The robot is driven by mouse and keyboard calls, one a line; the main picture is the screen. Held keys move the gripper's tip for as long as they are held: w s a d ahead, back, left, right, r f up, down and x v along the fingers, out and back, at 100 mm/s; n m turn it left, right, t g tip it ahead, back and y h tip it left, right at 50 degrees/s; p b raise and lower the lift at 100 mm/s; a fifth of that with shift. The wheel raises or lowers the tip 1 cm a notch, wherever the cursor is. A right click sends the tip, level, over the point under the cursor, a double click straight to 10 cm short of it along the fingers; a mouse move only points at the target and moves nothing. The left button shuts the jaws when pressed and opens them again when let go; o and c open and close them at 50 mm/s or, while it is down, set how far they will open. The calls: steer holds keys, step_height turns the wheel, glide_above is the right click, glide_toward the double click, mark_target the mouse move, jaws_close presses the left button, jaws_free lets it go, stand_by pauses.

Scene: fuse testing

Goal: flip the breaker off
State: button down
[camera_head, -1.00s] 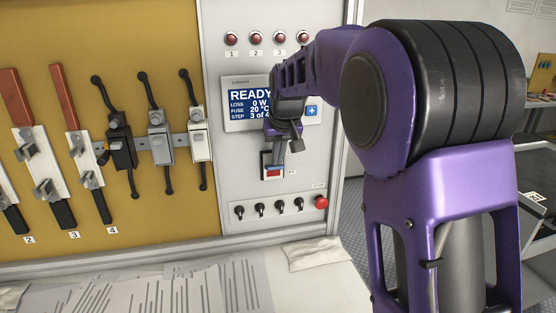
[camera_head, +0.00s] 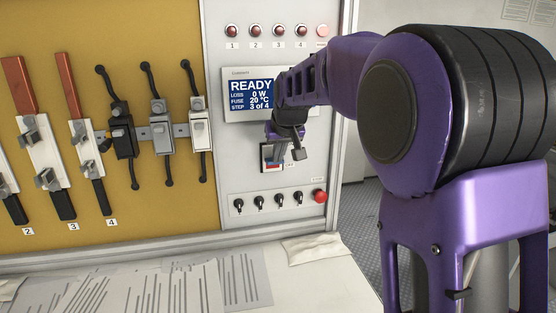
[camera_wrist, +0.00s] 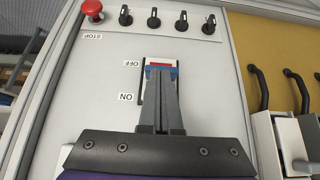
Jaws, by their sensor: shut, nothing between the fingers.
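The breaker (camera_head: 265,163) is a small dark-framed switch with a white and red face, low on the grey panel. My gripper (camera_head: 272,160) is in front of it and hides part of it in the head view. The display (camera_head: 250,94) reads READY.
A row of black knobs (camera_wrist: 154,21) and a red stop button (camera_wrist: 92,10) sit close to the breaker. Indicator lamps (camera_head: 278,31) line the panel's top. Lever switches (camera_head: 161,134) stand on the yellow board. Papers (camera_head: 150,290) lie on the bench below.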

steer(key=shift+s+d+f+b, duration=0.1)
steer(key=shift+s+f+b, duration=0.1)
steer(key=shift+f, duration=0.3)
steer(key=shift+s+f+b, duration=0.15)
steer(key=shift+s+f, duration=0.05)
steer(key=shift+f, duration=0.25)
steer(key=shift+r, duration=0.1)
steer(key=shift+r+p, duration=0.65)
steer(key=shift+r, duration=0.05)
steer(key=shift+r, duration=0.1)
